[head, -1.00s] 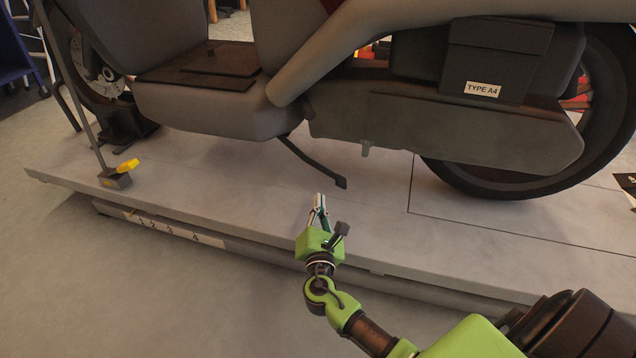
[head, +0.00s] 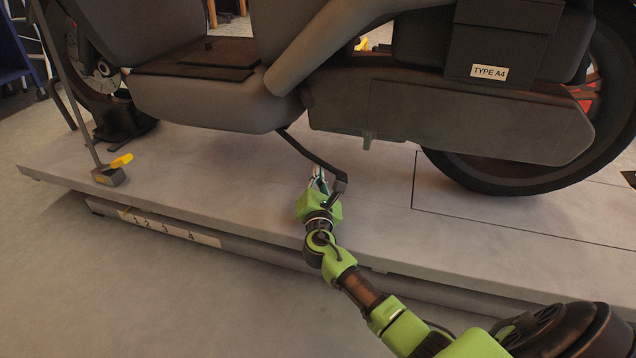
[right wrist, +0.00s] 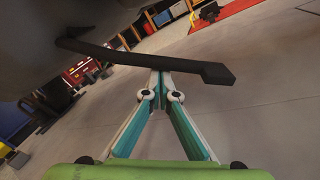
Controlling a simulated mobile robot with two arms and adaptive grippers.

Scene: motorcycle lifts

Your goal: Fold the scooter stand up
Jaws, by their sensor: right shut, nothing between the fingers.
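The scooter stand (head: 312,157) is a thin dark bar. It slopes down from under the scooter body to a bent foot just above the lift platform. My right gripper (head: 318,172) is shut and empty, low beside the stand's lower end, and the foot partly overlaps it in the head view. In the right wrist view the stand (right wrist: 130,57) crosses just beyond and above the closed fingertips (right wrist: 160,78). I cannot tell whether they touch. The grey scooter (head: 215,103) stands upright on the lift. My left gripper is not in view.
The rear wheel (head: 545,180) is right of the stand. Open floor (head: 100,300) lies in front.

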